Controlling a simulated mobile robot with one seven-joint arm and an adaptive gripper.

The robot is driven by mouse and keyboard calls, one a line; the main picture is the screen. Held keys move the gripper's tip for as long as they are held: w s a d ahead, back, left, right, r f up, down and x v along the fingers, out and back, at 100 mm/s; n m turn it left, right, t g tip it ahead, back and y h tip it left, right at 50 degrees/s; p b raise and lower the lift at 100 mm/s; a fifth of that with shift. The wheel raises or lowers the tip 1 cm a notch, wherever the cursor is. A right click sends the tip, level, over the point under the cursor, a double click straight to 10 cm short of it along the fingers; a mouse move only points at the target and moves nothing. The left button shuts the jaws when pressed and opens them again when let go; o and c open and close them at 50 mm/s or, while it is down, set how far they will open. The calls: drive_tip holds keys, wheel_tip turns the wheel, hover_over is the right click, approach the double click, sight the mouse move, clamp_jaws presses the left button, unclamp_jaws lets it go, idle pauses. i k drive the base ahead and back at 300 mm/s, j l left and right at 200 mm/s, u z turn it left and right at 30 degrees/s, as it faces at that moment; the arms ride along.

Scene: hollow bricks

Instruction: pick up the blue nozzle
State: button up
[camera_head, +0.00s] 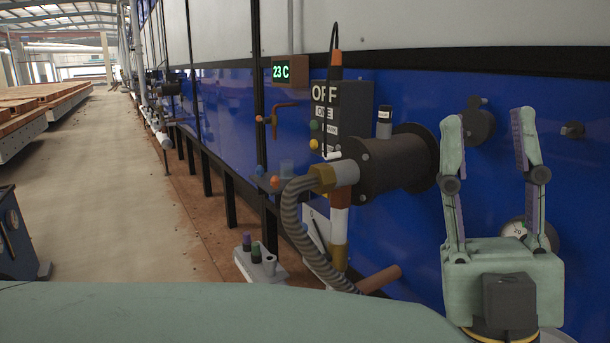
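My gripper (487,122) is at the right, with its fingers pointing up and spread wide apart. It is open, and nothing shows between the fingers. I cannot tell for sure which thing is the blue nozzle.
A dark cylinder (390,165) with a ribbed grey hose (300,225) sticks out from the blue wall (420,90), between my gripper and the small pieces. A dark control box (345,105) is behind it. A brown pipe (380,279) is lower down. The floor (115,190) at left is mostly clear.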

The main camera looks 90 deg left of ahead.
sight(259, 170)
drive_tip(key=u, duration=2.85)
